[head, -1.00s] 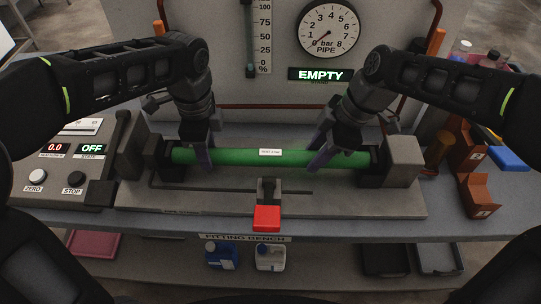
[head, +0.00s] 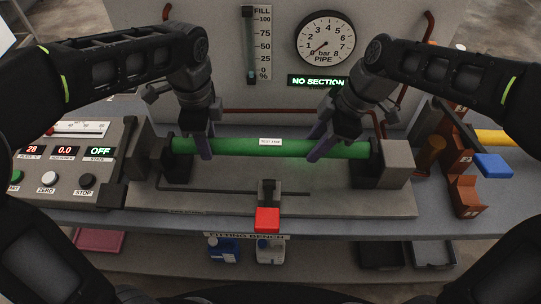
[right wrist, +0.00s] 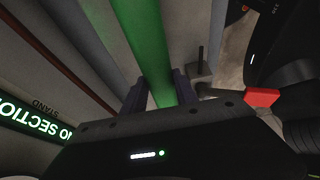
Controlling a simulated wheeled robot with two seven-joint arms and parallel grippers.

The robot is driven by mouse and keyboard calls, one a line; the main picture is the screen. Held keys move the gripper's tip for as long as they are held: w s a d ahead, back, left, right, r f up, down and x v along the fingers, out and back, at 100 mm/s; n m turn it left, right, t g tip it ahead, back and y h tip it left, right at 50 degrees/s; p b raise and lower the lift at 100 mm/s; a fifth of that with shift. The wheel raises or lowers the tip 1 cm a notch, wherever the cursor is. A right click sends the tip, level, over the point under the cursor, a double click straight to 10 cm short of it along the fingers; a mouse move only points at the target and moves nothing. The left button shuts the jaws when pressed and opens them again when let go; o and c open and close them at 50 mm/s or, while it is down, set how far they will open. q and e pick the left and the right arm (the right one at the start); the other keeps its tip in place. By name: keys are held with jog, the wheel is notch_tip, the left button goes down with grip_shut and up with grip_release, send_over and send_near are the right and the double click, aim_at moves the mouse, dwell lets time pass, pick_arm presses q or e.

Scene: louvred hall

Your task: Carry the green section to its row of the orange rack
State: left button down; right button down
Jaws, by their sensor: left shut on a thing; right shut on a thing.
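The green section (head: 240,147) is a long green pipe with a white label, level above the test stand (head: 300,203) on the bench. It seems slightly raised from the stand's end blocks; the exact gap is hard to tell. My left gripper (head: 203,146) is shut on it near its left end. My right gripper (head: 322,142) is shut on it right of the label. In the right wrist view the green section (right wrist: 143,45) passes between the two fingers (right wrist: 157,92). The orange rack (head: 464,192) stands at the right, its front brackets numbered, partly hidden by my right arm.
A control panel (head: 72,172) is at the left. A red-tipped lever (head: 267,219) stands at the stand's front. A backboard carries a gauge (head: 326,38) and a sign (head: 317,82) reading NO SECTION. A blue piece (head: 493,166) and a yellow pipe (head: 492,137) are by the rack.

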dwell(0.7)
